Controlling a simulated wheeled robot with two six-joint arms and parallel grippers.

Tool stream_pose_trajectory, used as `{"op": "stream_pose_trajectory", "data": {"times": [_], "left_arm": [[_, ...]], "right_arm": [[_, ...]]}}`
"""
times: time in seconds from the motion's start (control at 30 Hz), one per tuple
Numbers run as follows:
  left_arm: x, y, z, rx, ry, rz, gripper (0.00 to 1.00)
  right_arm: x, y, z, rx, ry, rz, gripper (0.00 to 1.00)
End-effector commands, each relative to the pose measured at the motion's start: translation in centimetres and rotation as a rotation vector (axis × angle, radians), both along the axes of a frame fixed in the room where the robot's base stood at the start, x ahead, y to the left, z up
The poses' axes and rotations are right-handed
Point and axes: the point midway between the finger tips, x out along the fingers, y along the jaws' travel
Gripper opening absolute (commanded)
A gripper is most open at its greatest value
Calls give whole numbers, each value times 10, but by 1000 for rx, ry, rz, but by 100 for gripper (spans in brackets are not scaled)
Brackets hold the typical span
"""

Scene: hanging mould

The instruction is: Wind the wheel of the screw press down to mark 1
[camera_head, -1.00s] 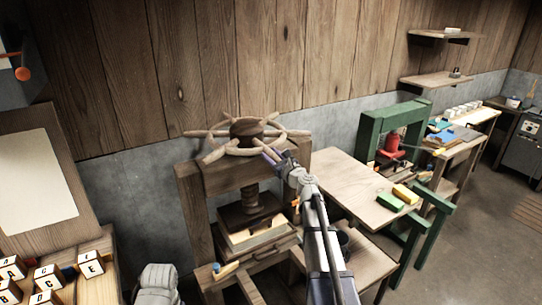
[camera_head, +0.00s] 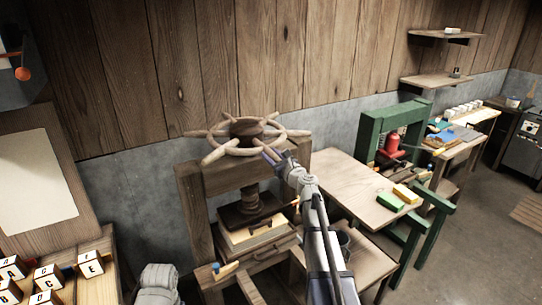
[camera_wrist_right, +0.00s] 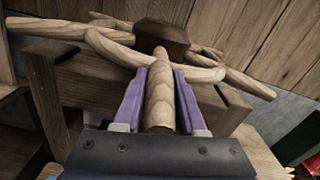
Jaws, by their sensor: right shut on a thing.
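The wooden wheel (camera_head: 246,127) with a dark hub and pale spoke handles lies flat on top of the screw press (camera_head: 195,215). Its dark screw (camera_head: 250,195) runs down to a dark pressing plate (camera_head: 252,214) above a pale block (camera_head: 255,235). My right gripper (camera_head: 270,157) is at the near right of the wheel. In the right wrist view, its purple fingers (camera_wrist_right: 160,75) are shut on one wooden spoke handle (camera_wrist_right: 160,100) that points towards the wrist. I cannot make out mark 1. My left gripper is not in view.
A wooden table (camera_head: 365,185) with a green block (camera_head: 390,201) and a yellow block (camera_head: 405,194) stands right of the press. A green frame (camera_head: 375,130) with a red jack is behind it. Lettered blocks (camera_head: 90,263) fill the lower left, near a grey bundle (camera_head: 158,285).

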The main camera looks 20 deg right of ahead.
Motion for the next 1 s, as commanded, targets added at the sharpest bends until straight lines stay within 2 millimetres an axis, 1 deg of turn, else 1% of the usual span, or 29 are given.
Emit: {"op": "stream_pose_trajectory", "data": {"times": [0.37, 0.47, 0.57, 0.77, 1.0], "left_arm": [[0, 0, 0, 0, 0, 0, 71], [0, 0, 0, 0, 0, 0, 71], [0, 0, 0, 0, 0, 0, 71], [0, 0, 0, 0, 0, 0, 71], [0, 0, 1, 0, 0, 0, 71]], "right_arm": [[0, 1, 0, 0, 0, -1, 0], [-1, 4, 0, 0, 0, -11, 0], [-2, 11, 0, 0, 0, -39, 0], [-3, 38, 0, 0, 0, -157, 0], [10, 83, 1, 1, 0, -372, 0]]}}
